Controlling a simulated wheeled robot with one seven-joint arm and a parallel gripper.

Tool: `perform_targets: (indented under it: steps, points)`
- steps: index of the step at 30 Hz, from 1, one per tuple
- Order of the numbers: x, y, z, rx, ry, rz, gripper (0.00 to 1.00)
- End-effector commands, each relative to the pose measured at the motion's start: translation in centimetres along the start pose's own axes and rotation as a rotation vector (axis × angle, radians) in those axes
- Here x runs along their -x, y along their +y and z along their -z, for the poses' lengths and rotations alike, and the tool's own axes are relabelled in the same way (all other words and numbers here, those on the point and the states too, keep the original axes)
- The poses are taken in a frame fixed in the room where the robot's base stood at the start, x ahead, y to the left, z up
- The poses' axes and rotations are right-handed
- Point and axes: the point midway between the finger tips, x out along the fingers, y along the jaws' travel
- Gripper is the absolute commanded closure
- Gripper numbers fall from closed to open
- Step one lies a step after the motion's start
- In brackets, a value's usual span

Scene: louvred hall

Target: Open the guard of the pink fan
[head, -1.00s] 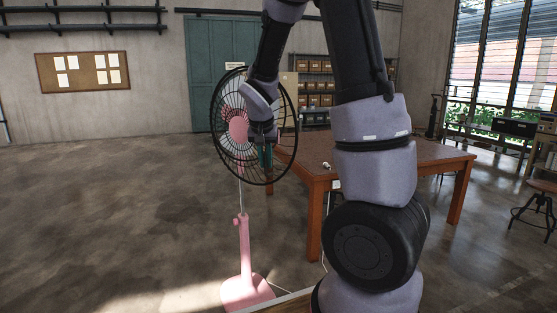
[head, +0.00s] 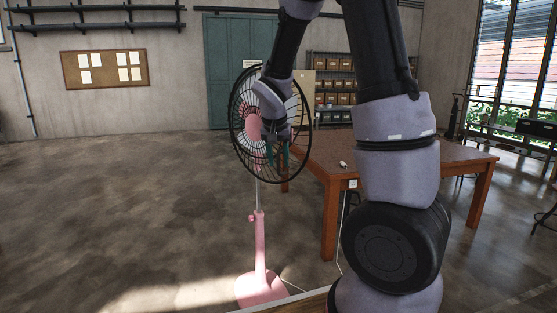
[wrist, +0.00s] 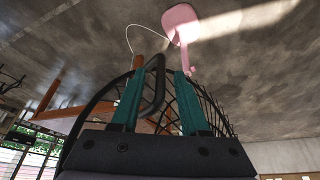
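The pink fan (head: 260,240) stands on the floor left of the brown table, its pole upright on a round base. Its round black wire guard (head: 233,125) faces partly toward me; I cannot tell whether the guard stands apart from the fan's back. The pink hub (head: 254,126) shows behind the wires. My gripper (head: 276,156) is at the guard's right half and covers part of it. In the wrist view, the teal fingers of my gripper (wrist: 159,78) are apart. A thick black bar, like a handle (wrist: 158,80), lies between them, close to the left finger. The guard wires lie behind.
A brown table (head: 420,153) stands right of the fan, close behind my arm. A white cord runs near the fan base (head: 262,287). Shelves with boxes (head: 335,85) and a teal door (head: 232,65) are at the back. The floor on the left is clear.

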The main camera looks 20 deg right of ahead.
Motion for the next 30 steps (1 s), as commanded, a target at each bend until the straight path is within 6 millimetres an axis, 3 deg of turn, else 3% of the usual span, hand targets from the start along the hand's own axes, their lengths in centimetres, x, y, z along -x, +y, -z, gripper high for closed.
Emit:
perform_targets:
  steps: [5, 15, 21, 30]
  points:
    - [0.8, -0.1, 0.1, 0.0, 0.002, 0.003, 0.55]
    - [7.2, -0.1, 0.1, 0.0, 0.003, 0.005, 0.55]
    - [10.0, 0.0, 0.1, -0.001, 0.001, 0.002, 0.55]
    - [10.8, 0.0, 0.0, 0.0, 0.0, 0.0, 0.55]
